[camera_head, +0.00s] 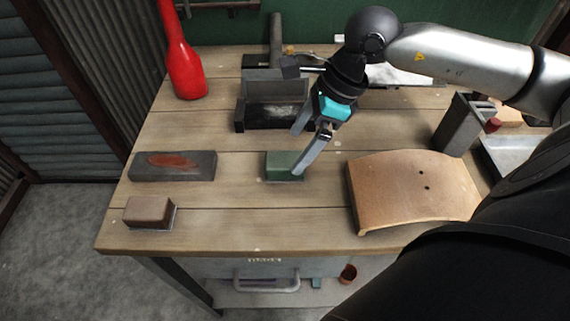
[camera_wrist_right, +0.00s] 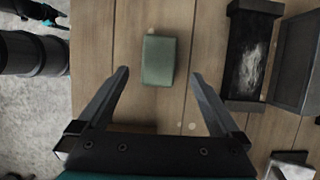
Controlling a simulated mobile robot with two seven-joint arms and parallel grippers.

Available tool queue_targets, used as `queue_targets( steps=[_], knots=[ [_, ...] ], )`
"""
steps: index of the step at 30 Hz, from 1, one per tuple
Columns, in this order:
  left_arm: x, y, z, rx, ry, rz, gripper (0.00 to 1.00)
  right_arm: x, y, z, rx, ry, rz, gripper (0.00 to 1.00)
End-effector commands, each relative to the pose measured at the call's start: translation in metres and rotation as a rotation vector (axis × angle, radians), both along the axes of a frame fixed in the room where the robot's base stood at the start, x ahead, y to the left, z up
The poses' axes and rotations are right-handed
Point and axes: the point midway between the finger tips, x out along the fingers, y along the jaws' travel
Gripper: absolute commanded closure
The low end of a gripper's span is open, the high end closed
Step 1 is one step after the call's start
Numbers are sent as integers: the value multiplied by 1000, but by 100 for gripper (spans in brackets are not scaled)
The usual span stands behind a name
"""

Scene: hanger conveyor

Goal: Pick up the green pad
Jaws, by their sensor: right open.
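The green pad (camera_head: 281,166) is a small block lying flat on the wooden table, near the middle in the head view. It also shows in the right wrist view (camera_wrist_right: 159,60), at upper centre between the fingers. My right gripper (camera_head: 297,153) is open and empty above the pad, fingers pointing down at it. In the right wrist view its two fingers (camera_wrist_right: 160,73) stand apart on either side of the pad, with clear gaps. What looks like part of my left gripper (camera_wrist_right: 38,12) shows small at the wrist view's upper left corner; its jaws are unclear.
A grey block with a reddish patch (camera_head: 173,166) and a brown block (camera_head: 149,212) lie to the left. A curved tan board (camera_head: 411,190) lies right of the pad. A black holder (camera_head: 272,116) stands behind it. A red bottle (camera_head: 183,62) stands at back left.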

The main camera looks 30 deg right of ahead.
Motion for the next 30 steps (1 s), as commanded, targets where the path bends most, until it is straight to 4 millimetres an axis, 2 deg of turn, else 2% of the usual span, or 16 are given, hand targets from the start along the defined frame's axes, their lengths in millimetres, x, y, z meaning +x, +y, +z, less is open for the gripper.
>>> queue_targets(
  steps=[8, 18, 26, 30],
  knots=[
    [0, 0, -1, 0, 1, 0, 27, 4, 8, -13, 3, 0, -1, 0],
    [-1, 0, -4, 0, 1, 0, 27, 12, 24, -48, 1, 0, 0, 0],
    [-1, 0, -4, 0, 1, 0, 27, 13, 25, -50, 0, -1, 0, 0],
    [-1, 0, -4, 0, 1, 0, 27, 13, 25, -50, 0, -1, 0, 14]
  ],
)
